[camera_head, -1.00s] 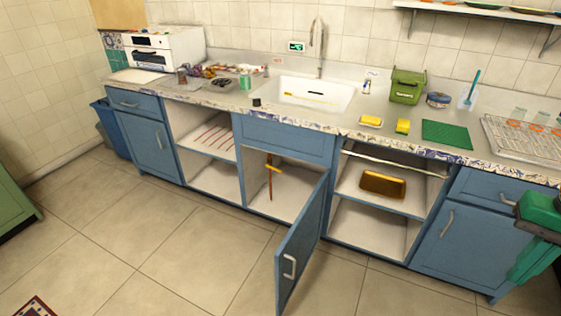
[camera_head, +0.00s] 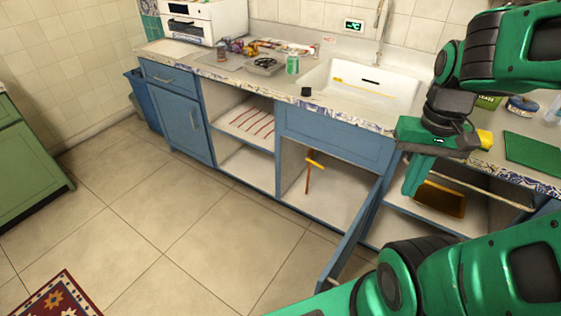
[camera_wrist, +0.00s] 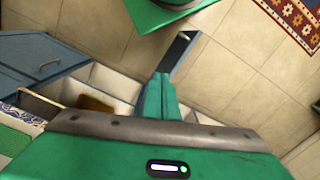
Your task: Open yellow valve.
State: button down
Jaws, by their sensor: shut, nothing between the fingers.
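The yellow valve (camera_head: 315,160) sits on a brown upright pipe (camera_head: 308,182) inside the cabinet under the sink. The cabinet's blue door (camera_head: 350,240) stands open, swung out toward the front. My gripper (camera_head: 411,190) is at the right, in front of the shelves beside that cabinet, pointing down. Its green fingers are together and hold nothing. They also show in the wrist view (camera_wrist: 161,85), over the door and floor. The valve is apart from the gripper and I cannot make it out in the wrist view.
The counter holds a white sink (camera_head: 365,85), a green can (camera_head: 293,64) and a black cup (camera_head: 306,91). A brown tray (camera_head: 440,198) lies on the shelf behind my gripper.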

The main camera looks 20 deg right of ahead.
jog(key=w+a+f+n+t+h, duration=0.1)
jog(key=w+a, duration=0.2)
jog(key=w, duration=0.6)
jog(key=w+a+f+n+t, duration=0.1)
jog(key=w+a+t, duration=0.1)
jog(key=w, duration=0.8)
jog(key=w+a+n+t+h, duration=0.1)
jog(key=w+a, duration=0.2)
jog(key=w, duration=0.6)
jog(key=w+d+f+m+h, duration=0.2)
jog(key=w+d+f+m, duration=0.15)
jog(key=w+f, duration=0.5)
jog(key=w+d+f+m+h, duration=0.2)
jog(key=w+d+f, duration=0.2)
jog(key=w+f, duration=0.45)
jog(key=w+d+f+t+h, duration=0.1)
jog(key=w+f, duration=0.3)
jog(key=f, duration=0.7)
jog(key=w+d+f+m+t+h, duration=0.1)
jog(key=w+d+f+t+h, duration=0.1)
jog(key=f, duration=1)
jog(key=shift+w+d+t+h, duration=0.3)
jog(key=shift+w+d+h, duration=0.2)
jog(key=shift+w, duration=0.7)
